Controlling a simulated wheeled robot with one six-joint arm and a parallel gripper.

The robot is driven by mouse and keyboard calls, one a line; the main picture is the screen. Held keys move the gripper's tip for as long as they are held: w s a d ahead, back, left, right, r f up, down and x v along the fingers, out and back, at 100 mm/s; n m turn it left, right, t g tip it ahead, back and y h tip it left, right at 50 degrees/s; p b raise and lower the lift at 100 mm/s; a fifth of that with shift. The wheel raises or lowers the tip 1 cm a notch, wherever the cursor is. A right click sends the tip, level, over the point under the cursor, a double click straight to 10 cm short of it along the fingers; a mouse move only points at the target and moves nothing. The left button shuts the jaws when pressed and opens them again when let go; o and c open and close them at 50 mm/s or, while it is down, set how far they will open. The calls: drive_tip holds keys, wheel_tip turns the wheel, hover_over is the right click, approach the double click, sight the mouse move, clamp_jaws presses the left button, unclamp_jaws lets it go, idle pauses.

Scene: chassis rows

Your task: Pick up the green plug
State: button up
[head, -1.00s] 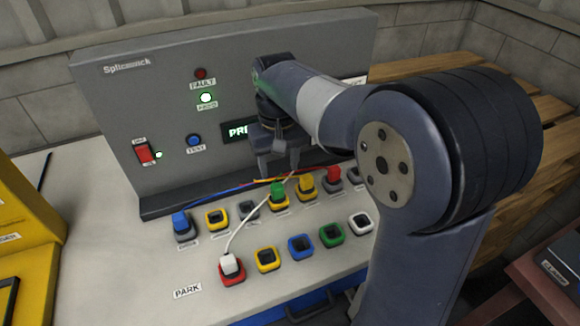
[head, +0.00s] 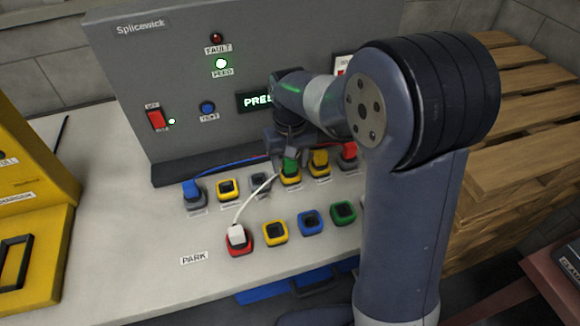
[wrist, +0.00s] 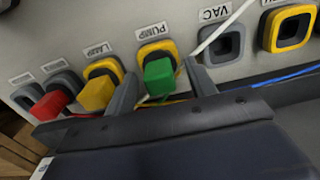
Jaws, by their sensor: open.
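The green plug (head: 290,166) sits in a yellow-framed socket in the back row, and the wrist view shows it (wrist: 159,77) in the socket labelled PUMP (wrist: 156,47). My gripper (head: 289,154) is over the plug from above. In the wrist view my gripper (wrist: 161,72) is open, with one finger on each side of the green plug and small gaps visible. The head view partly hides the fingertips.
A yellow plug (head: 320,159) and a red plug (head: 348,150) stand close to the right in the back row. A blue plug (head: 191,189) is at the left end. A white plug (head: 237,234) with a white cable sits in the front row. The grey panel (head: 140,70) rises behind.

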drive_tip(key=shift+f, duration=0.15)
drive_tip(key=c, duration=1.1)
